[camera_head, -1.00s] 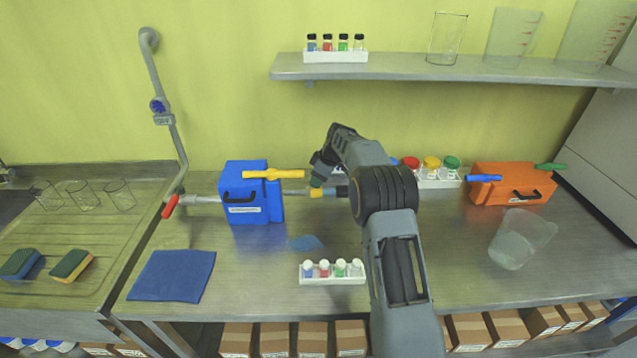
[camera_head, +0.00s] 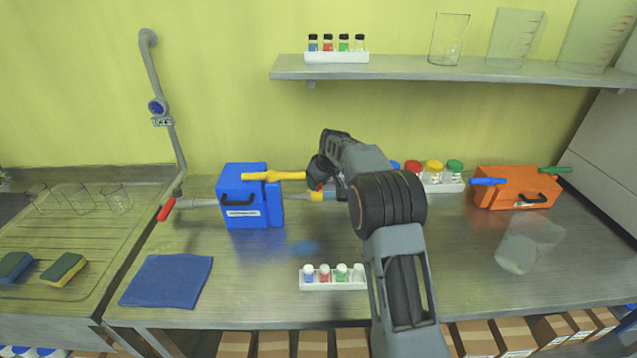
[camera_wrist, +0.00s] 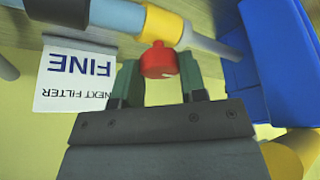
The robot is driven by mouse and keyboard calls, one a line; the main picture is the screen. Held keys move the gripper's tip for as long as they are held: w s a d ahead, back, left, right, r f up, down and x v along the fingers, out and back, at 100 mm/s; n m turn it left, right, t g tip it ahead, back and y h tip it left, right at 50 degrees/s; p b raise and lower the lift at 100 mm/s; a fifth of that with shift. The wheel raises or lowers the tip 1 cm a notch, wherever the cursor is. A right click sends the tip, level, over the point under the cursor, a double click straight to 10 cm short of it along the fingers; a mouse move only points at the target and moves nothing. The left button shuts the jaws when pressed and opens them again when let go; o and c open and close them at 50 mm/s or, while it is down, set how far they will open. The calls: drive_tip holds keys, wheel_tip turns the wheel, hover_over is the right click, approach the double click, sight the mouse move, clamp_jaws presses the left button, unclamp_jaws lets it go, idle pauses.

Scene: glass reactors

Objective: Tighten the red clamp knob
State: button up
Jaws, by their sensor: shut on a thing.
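The red clamp knob (camera_wrist: 160,62) sits between the green fingers of my gripper (camera_wrist: 157,80) in the wrist view, and the fingers are shut on it. The knob is against a yellow collar (camera_wrist: 163,24) on a horizontal pipe with a light-blue section (camera_wrist: 119,14). In the head view the knob (camera_head: 319,187) is a small red spot, mostly hidden by my gripper (camera_head: 318,181). The pipe's yellow part (camera_head: 317,196) runs right of the blue box (camera_head: 243,215). Part of the pipe is hidden behind my arm.
A yellow handle (camera_head: 290,176) juts from the blue box close to my gripper. A white card reading "FINE" (camera_wrist: 75,80) hangs by the pipe. A small vial rack (camera_head: 335,287) stands in front, and an orange box (camera_head: 510,192) stands right. The shelf (camera_head: 400,68) is above.

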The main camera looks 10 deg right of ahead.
idle(0.3)
drive_tip(key=o, duration=0.9)
drive_tip(key=b+v, duration=0.1)
drive_tip(key=v, duration=1.3)
drive_tip(key=shift+s, duration=0.1)
